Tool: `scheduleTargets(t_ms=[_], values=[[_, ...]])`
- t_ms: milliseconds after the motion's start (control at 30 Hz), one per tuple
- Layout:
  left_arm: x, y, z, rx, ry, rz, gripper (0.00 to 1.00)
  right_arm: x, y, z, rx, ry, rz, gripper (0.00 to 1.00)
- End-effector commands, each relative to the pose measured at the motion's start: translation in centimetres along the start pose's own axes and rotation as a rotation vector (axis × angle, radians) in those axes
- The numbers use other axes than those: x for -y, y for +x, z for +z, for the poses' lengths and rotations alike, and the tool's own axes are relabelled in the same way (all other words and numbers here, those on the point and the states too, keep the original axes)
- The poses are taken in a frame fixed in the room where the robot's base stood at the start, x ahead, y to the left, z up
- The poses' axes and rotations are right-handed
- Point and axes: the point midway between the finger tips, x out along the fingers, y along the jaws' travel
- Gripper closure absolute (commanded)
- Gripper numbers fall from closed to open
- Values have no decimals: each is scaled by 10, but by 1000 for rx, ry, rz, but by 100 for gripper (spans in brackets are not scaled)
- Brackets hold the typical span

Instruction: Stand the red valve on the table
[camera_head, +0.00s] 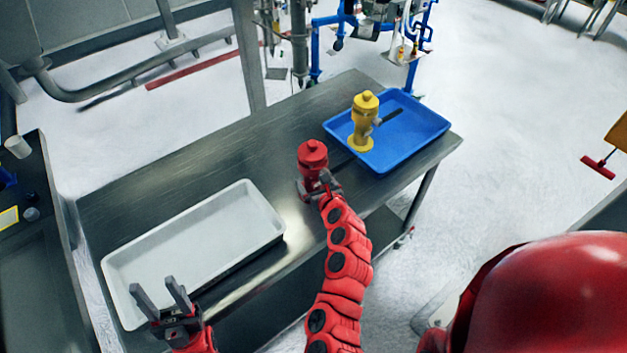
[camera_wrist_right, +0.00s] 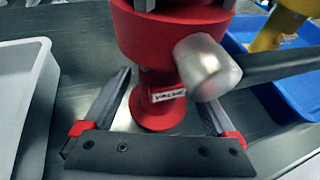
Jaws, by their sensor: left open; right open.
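The red valve (camera_head: 312,156) stands upright on the metal table, between the white tray and the blue tray. In the right wrist view the red valve (camera_wrist_right: 153,106) shows its round base, a small white label and a grey side handle; its top is cut off. My right gripper (camera_head: 319,188) is open at the valve. Its fingers (camera_wrist_right: 165,92) lie one on each side of the valve's lower part, with gaps visible beside the base. My left gripper (camera_head: 162,293) is open and empty near the front left corner of the white tray.
The metal table (camera_head: 215,150) has bare room behind the valve. The empty white tray (camera_head: 262,203) is at left. The blue tray (camera_head: 420,138) at right holds a yellow valve (camera_head: 362,120) with a dark handle. Pipes and equipment stand behind the table.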

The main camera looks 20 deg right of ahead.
Motion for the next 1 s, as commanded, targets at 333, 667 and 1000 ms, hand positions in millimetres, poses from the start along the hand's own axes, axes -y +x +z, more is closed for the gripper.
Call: scheduleTargets(t_ms=[333,667,1000], values=[[-1,-12,2,0,0,0,50,1,-52,-4,-1,4,-2,8],[0,-7,1,0,0,0,50,0,-101,0,-2,0,0,8],[0,-6,1,0,0,0,50,1,-112,-1,0,0,-1,8]])
